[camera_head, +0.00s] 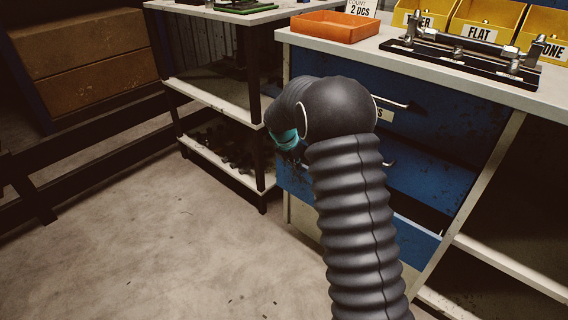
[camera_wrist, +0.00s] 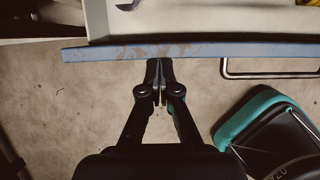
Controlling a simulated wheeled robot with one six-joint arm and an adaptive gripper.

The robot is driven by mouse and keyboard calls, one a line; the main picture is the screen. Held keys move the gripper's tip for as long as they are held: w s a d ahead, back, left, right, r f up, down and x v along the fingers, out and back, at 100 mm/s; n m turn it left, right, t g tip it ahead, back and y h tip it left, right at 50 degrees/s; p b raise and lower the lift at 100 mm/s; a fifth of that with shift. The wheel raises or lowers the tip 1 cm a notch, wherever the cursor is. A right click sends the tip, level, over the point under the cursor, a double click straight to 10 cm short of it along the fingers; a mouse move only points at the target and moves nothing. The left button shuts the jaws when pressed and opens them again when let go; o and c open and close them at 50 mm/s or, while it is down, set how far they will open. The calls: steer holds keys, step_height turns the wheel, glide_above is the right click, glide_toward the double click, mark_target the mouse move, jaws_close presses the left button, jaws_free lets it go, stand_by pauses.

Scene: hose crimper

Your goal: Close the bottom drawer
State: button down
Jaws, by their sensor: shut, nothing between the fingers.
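The bottom drawer (camera_head: 418,240) of the blue cabinet stands open, with its dark inside showing right of my arm in the head view. In the wrist view its front panel (camera_wrist: 110,53) is a worn blue strip seen from above. A metal handle (camera_wrist: 268,74) sticks out from it at the right. My gripper (camera_wrist: 159,62) is shut and empty, its fingertips at the outer face of the front panel, left of the handle. I cannot tell whether they touch it. In the head view my arm hides the gripper and the middle of the drawer.
The upper drawer (camera_head: 345,75) looks shut. The worktop (camera_head: 300,40) above holds an orange tray (camera_head: 334,26), yellow bins (camera_head: 486,18) and a metal tool on a black base (camera_head: 465,62). A shelf unit (camera_head: 215,97) stands left. The floor (camera_head: 190,245) in front is clear.

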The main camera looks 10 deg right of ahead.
steer(key=shift+w+d+p, duration=0.25)
steer(key=shift+w+d, duration=0.25)
steer(key=shift+d, duration=0.3)
steer(key=shift+w+d+p, duration=0.2)
steer(key=shift+w+d, duration=0.3)
steer(key=shift+d, duration=0.3)
steer(key=shift+a, duration=0.2)
